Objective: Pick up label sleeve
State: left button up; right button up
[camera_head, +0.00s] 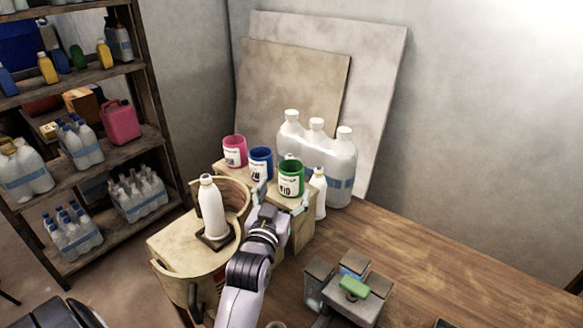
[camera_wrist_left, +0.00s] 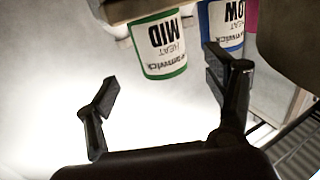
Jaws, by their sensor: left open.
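Three label sleeves stand in a row on a small wooden stand: a pink one (camera_head: 234,151), a blue one (camera_head: 261,163) and a green one (camera_head: 291,178), each with a white printed label. My left gripper (camera_head: 279,198) is just in front of the stand, close to the green and blue sleeves. In the left wrist view its jaws (camera_wrist_left: 160,78) are apart and empty. The green sleeve (camera_wrist_left: 160,45) appears upside down beyond the gap, its label reading "HEAT MID". The blue sleeve (camera_wrist_left: 222,22) is partly behind one finger. My right gripper is not in view.
Large white bottles (camera_head: 343,170) stand behind the green sleeve. A grey device with a green block (camera_head: 353,287) sits on the table. The table's right side (camera_head: 480,270) is clear.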

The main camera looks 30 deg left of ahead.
aim_at(288, 182)
pick_arm(q)
jog(key=shift+w+a, duration=0.15)
jog(key=shift+w, duration=0.15)
jog(key=shift+w+a+r, duration=0.15)
jog(key=shift+w, duration=0.2)
jog(key=shift+p+x, duration=0.7)
jog(key=shift+x, duration=0.3)
jog(key=p+x, duration=0.1)
jog(key=x, duration=0.2)
jog(key=shift+w+a, duration=0.1)
jog(key=shift+w, duration=0.1)
jog(key=shift+w+a, duration=0.15)
jog(key=shift+w, duration=0.3)
jog(key=shift+c, duration=1.2)
jog(key=c, duration=0.4)
jog(key=shift+c, duration=0.8)
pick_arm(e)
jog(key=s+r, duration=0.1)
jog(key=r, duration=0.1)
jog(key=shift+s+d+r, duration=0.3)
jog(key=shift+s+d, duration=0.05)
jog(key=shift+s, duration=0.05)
